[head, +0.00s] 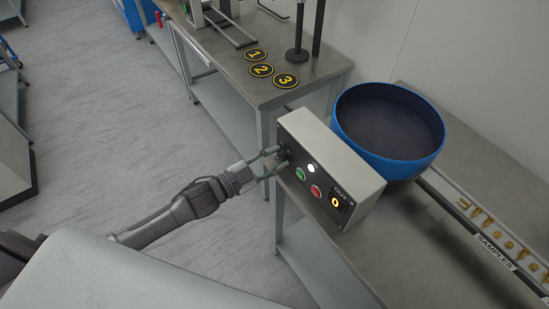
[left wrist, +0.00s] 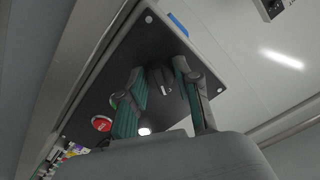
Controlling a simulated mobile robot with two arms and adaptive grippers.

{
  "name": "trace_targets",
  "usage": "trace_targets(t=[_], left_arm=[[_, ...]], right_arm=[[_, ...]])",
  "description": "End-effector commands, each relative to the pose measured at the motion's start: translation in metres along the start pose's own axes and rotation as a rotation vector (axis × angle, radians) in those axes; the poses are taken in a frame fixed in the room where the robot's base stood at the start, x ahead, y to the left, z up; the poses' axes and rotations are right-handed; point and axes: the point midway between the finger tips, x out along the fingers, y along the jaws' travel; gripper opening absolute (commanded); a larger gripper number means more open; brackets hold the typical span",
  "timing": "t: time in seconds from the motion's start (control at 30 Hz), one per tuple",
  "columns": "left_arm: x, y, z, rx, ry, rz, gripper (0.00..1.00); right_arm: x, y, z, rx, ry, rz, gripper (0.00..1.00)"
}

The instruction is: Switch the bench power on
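The control box (head: 340,150) is light grey with a black front panel and stands on the bench edge. Its panel has a dark rotary knob (left wrist: 160,78), a lit white lamp (head: 311,168), a green button (head: 300,174), a red button (head: 316,191) and a display (head: 336,202) reading 0 under "OUT". My left gripper (head: 278,161) is at the knob end of the panel, fingers spread. In the left wrist view, the gripper (left wrist: 162,88) has one finger on each side of the knob, with apparent gaps. Contact cannot be told. My right gripper is not in view.
A blue round bin (head: 390,122) stands behind the box. A samples rail (head: 495,240) with small brass-coloured parts runs along the right. Another table (head: 225,60) carries discs numbered 1, 2 and 3 and a stand.

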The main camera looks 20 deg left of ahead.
Motion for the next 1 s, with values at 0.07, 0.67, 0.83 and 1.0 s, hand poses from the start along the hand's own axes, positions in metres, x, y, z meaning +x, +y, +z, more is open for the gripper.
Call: trace_targets(t=[0.07,0.67,0.83,1.0], left_arm=[[0.000,0.000,0.000,0.001,0.001,0.000,0.47],[-0.030,0.001,0.001,0.000,-0.003,0.002,0.57],[-0.068,0.001,0.001,-0.003,-0.004,0.003,0.57],[-0.099,0.001,0.001,-0.002,-0.004,0.002,0.57]], right_arm=[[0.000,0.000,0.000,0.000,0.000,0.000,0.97],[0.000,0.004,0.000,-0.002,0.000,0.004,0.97],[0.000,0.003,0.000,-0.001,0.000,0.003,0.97],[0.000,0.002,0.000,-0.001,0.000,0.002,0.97]])
